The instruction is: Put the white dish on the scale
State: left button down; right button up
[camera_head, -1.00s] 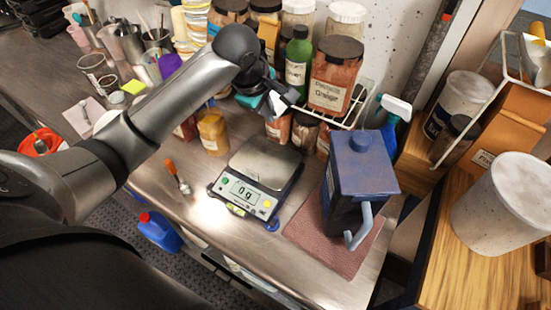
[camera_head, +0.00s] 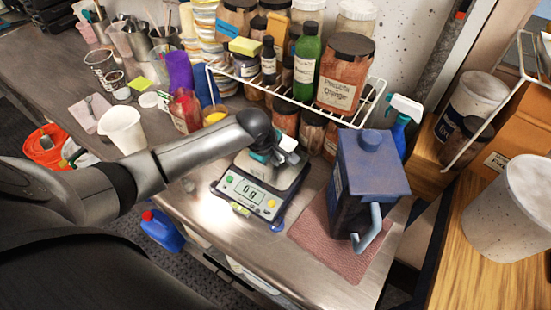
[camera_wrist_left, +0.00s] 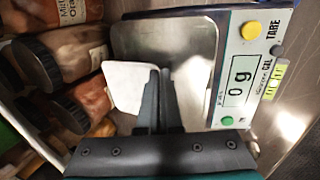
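The scale (camera_head: 247,190) stands on the metal bench and its display reads 0 g. It also shows in the left wrist view (camera_wrist_left: 240,85), with its bare metal plate (camera_wrist_left: 150,38). My left gripper (camera_head: 278,150) is over the scale's plate and partly hides it. The white dish (camera_head: 288,143) is at its fingertips. In the left wrist view my fingers (camera_wrist_left: 160,80) are close together at the edge of the pale, square-cornered dish (camera_wrist_left: 124,84), which overlaps the plate. The exact gap between dish and plate cannot be told. My right gripper is out of view.
A blue metal can (camera_head: 366,180) stands on a reddish cloth (camera_head: 325,240) right of the scale. A wire rack (camera_head: 355,115) with several jars is behind. A white cup (camera_head: 122,130) stands at left. The bench front is mostly clear.

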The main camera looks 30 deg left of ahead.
pick_arm(q)
jog(key=shift+f, duration=0.15)
jog(key=c, duration=1.1)
grip_release()
jog(key=p+v, duration=0.2)
jog(key=v, duration=1)
